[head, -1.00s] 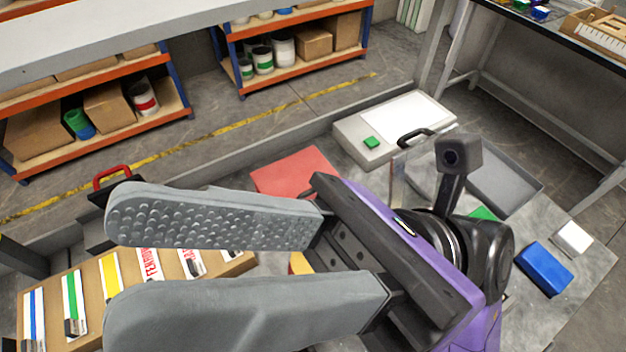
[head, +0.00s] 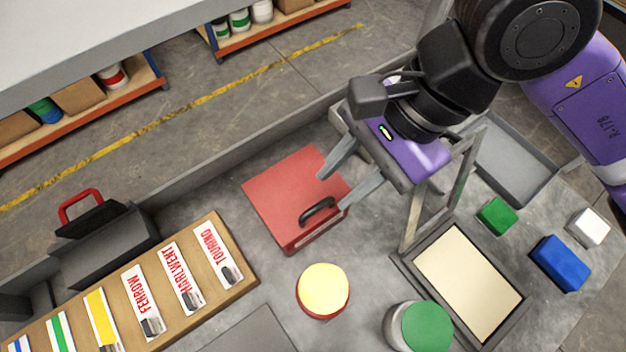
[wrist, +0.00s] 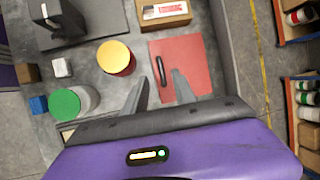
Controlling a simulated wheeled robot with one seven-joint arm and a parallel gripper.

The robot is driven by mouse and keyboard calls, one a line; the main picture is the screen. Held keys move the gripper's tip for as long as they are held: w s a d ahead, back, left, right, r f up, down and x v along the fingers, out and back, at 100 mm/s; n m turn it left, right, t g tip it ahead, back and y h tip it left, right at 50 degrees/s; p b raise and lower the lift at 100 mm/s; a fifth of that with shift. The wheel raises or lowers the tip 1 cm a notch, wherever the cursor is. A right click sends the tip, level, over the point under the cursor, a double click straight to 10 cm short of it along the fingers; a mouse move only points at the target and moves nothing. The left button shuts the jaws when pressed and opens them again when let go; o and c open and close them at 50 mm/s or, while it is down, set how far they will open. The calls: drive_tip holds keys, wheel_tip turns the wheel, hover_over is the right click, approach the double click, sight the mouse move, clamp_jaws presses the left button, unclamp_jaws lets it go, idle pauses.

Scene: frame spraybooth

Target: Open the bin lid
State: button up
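A low square box has a red lid (head: 290,190) with a black bar handle (head: 318,211) near its front edge. The lid looks shut and flat. It also shows in the wrist view (wrist: 195,62). My gripper (head: 335,190) is open and empty, pointing at the right part of this lid. In the wrist view its fingertips (wrist: 161,80) lie on either side of the black handle in the picture, apart from it. The height between fingertips and lid is hard to judge. A grey bin (head: 105,262) with a dark raised panel and red handle (head: 80,203) stands at left.
A red-and-yellow round tin (head: 323,290) and a green-topped can (head: 425,327) stand in front. A grey upright frame (head: 415,220) stands close right of my gripper, by a cream panel tray (head: 468,280). A label board (head: 185,285) lies at left.

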sight(312, 211)
drive_tip(key=shift+p+x, duration=0.7)
drive_tip(key=shift+x, duration=3.1)
clamp_jaws()
